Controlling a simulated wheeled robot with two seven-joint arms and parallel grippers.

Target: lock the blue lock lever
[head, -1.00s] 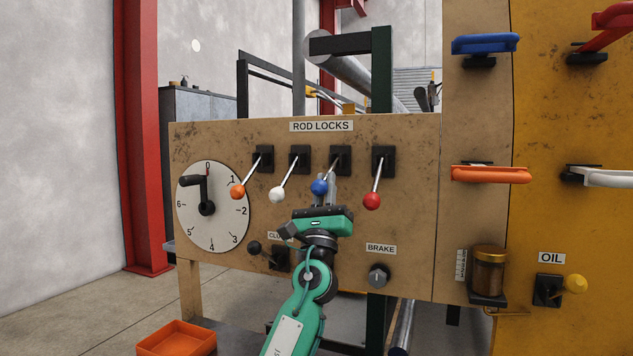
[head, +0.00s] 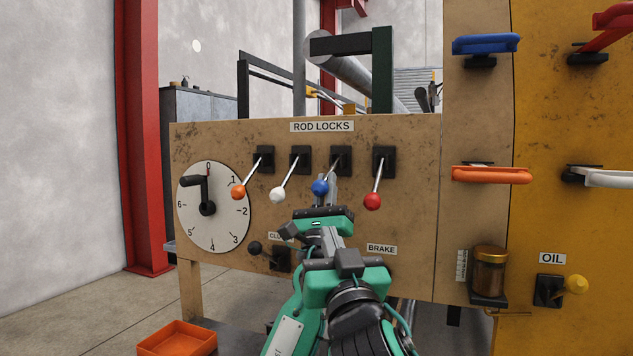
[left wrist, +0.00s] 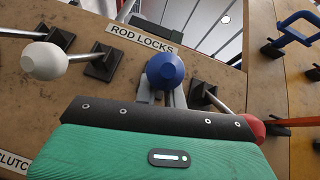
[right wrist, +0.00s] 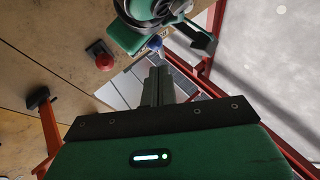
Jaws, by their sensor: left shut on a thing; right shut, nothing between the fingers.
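The blue lock lever (head: 320,187) slants down from its black slot plate on the ROD LOCKS panel, third from the left. My left gripper (head: 328,190) has its fingers at this lever; in the left wrist view the blue ball (left wrist: 165,70) sits at the fingertips (left wrist: 162,97), which are shut on the lever. My right gripper (head: 348,264) is lower, in front of the panel and nearer the camera. In the right wrist view its fingers (right wrist: 157,85) are shut and empty, and the blue ball (right wrist: 154,43) shows beyond them, partly hidden by my left gripper.
The white lever (head: 277,196) and orange lever (head: 238,191) hang to the left. The red lever (head: 372,201) is close on the right. A numbered dial (head: 226,220) is at the far left of the panel. The BRAKE knob is hidden behind my right arm.

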